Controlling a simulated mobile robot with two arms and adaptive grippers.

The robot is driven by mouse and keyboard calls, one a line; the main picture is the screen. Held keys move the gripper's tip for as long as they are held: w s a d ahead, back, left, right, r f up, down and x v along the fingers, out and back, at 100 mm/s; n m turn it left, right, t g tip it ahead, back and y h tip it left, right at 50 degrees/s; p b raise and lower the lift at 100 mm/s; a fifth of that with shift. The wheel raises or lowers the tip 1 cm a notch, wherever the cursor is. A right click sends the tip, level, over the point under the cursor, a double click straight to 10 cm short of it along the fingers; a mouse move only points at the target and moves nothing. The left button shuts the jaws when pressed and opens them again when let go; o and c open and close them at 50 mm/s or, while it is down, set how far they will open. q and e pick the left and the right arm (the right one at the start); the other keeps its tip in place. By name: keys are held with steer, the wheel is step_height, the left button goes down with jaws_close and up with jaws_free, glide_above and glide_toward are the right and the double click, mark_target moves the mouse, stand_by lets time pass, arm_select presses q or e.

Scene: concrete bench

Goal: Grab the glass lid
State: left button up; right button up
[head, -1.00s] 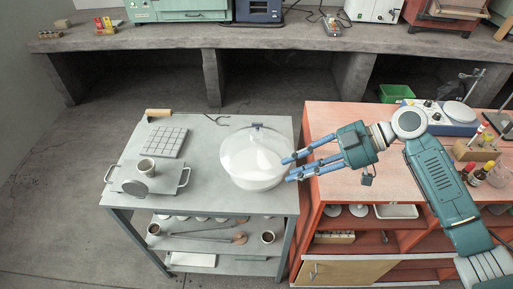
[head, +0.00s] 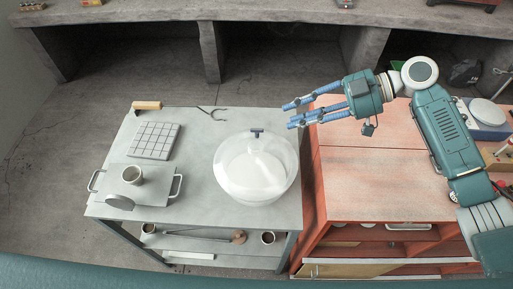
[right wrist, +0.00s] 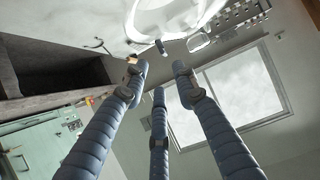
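A large clear glass bowl-shaped vessel (head: 256,178) stands on the grey metal cart, with a glass lid (head: 258,150) on top. The lid has a small dark knob (head: 257,131). The border between lid and vessel is hard to make out. My right gripper (head: 288,115) is open and empty, its blue fingers spread and pointing left, to the upper right of the knob and apart from it. In the right wrist view, the three fingers (right wrist: 159,82) are spread with nothing between them, and pale glass (right wrist: 168,14) shows at the top. My left gripper is not in view.
The grey cart top (head: 200,190) also holds a gridded plate (head: 155,140), a tray with handles (head: 160,185), a brown cup (head: 132,175) and a wooden-handled tool (head: 146,105). An orange cabinet (head: 375,180) stands right of the cart. A concrete bench (head: 270,10) runs behind.

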mark_target(259, 129)
steer(key=a, duration=0.2)
steer(key=s+a+f+p, duration=0.1)
steer(key=shift+a+f, duration=0.1)
steer(key=shift+a, duration=0.2)
steer(key=p+x, duration=0.2)
steer(key=x, duration=0.2)
steer(key=shift+w+a+f+p, duration=0.1)
steer(key=shift+f+p, duration=0.1)
steer(key=shift+p, duration=0.2)
steer(key=shift+a+f, duration=0.15)
steer(key=shift+a, duration=0.1)
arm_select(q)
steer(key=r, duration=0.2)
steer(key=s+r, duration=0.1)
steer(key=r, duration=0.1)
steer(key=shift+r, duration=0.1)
arm_select(e)
steer(key=shift+f, duration=0.1)
steer(key=c, duration=0.7)
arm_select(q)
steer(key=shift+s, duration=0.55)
arm_select(e)
jaws_close()
steer(key=shift+r, duration=0.2)
